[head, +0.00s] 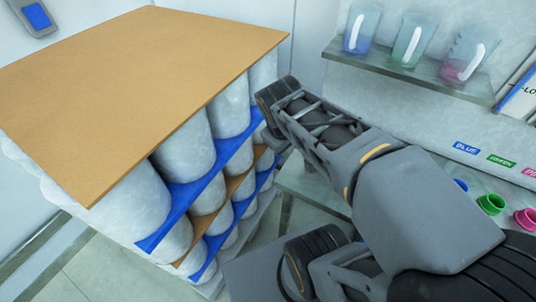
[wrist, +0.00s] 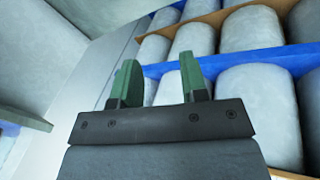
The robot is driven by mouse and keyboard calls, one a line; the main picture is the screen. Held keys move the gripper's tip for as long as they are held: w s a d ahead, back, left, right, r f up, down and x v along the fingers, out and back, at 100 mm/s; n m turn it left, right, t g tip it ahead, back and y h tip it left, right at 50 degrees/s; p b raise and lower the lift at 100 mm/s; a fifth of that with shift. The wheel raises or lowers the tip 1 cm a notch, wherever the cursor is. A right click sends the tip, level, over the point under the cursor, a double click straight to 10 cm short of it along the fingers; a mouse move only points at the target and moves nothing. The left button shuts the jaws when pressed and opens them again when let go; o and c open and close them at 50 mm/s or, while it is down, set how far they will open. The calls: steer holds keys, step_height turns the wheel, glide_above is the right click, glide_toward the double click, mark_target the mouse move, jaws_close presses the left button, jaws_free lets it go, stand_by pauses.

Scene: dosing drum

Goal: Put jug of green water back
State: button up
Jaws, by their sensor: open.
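The jug of green water (head: 414,40) is a clear jug with a white handle and green liquid low in it. It stands upright on the wall shelf (head: 408,71) at the upper right of the head view, between the two other jugs. My gripper (wrist: 157,82) shows in the wrist view with its two green fingers apart and nothing between them. It points towards the stacked drums, away from the jug. In the head view the fingers are hidden behind my arm. No jug shows in the wrist view.
A blue-water jug (head: 361,30) and a pink-water jug (head: 468,52) flank the green one. Stacked white drums (head: 190,146) under a brown board (head: 140,70) fill the left. Blue, green and pink labels (head: 501,160) sit above a green opening (head: 491,203) and a pink one (head: 526,218).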

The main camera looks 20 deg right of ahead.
steer(key=a+m+y, duration=0.1)
steer(key=a, duration=0.1)
steer(key=a+f+m+t+y, duration=0.1)
steer(key=s+a+m+y, duration=0.1)
steer(key=a, duration=0.1)
steer(key=shift+a+f+t, duration=0.15)
steer(key=shift+a+t, duration=0.15)
steer(key=shift+a, duration=0.05)
